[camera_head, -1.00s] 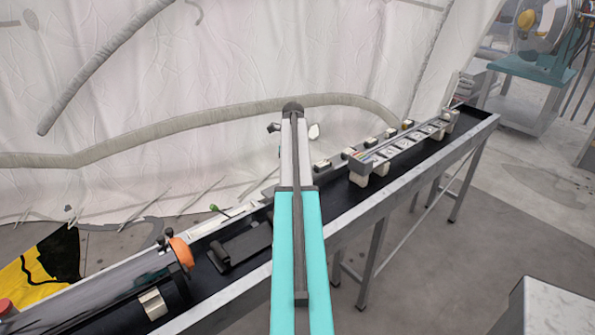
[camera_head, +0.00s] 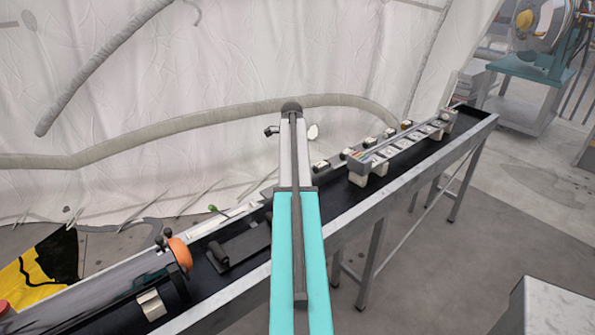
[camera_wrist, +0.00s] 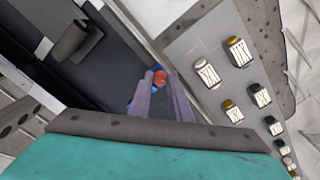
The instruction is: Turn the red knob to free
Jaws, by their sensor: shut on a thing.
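The red knob (camera_wrist: 160,78) is a small round piece with blue at its edge, near the middle of the wrist view. My gripper (camera_wrist: 158,86) has its two grey-purple fingers closed at the knob, with the red showing at their tips. The fingers cover part of the knob, and I cannot read its turn or any marking. In the head view my own arm stands upright in front, and the knob and the fingertips are hidden.
A grey panel (camera_wrist: 205,42) with several labelled square and round fittings lies right of the fingers. A dark block (camera_wrist: 72,42) is at upper left. In the head view, a long black-topped bench (camera_head: 345,197) carries an orange-ringed cylinder (camera_head: 180,254) and a row of instruments (camera_head: 395,150).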

